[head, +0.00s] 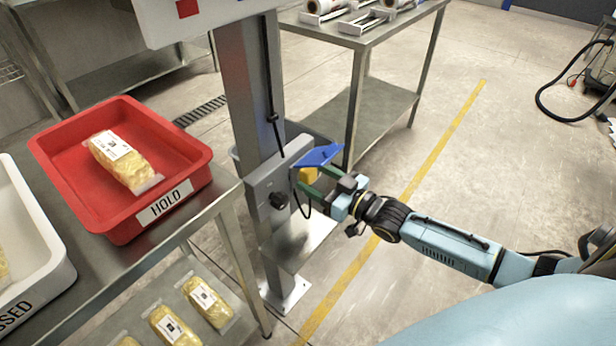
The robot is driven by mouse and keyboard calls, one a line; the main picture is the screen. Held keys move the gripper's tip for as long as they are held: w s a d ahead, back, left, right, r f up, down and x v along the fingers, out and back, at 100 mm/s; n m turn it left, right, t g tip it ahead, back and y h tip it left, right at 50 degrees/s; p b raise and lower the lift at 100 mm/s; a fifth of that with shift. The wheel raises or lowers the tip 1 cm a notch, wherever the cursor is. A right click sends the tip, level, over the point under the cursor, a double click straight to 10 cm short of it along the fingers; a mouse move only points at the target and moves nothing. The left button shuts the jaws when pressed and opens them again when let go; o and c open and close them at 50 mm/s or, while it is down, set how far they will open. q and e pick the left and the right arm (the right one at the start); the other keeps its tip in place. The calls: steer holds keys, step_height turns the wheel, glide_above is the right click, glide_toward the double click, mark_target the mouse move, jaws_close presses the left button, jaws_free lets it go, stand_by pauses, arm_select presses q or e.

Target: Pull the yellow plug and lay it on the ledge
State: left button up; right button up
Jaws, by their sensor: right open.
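The yellow plug (307,174) sits at the right side of a grey box on a post, just under a blue flap (319,155). My right gripper (313,182) reaches in from the right with its green fingers at the plug. It is open, and the fingers partly hide the plug. I cannot tell whether they touch it. The ledge (312,236) is a bare grey metal plate on the post below the box. My left gripper is out of view.
The grey box (268,190) has a black knob (279,200) and a dark cable looping below it. A red HOLD tray (62,165) with a packet stands on the left table. A steel table (385,110) stands behind.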

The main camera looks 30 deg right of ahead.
mark_target(313, 177)
steer(key=shift+w+a, duration=0.15)
steer(key=shift+w, duration=0.25)
steer(key=shift+p, duration=0.4)
stand_by(0.9)
jaws_close()
steer(key=shift+p+v, duration=1.25)
steer(key=shift+v, duration=0.75)
steer(key=shift+p+v, duration=0.55)
steer(key=shift+v, duration=0.5)
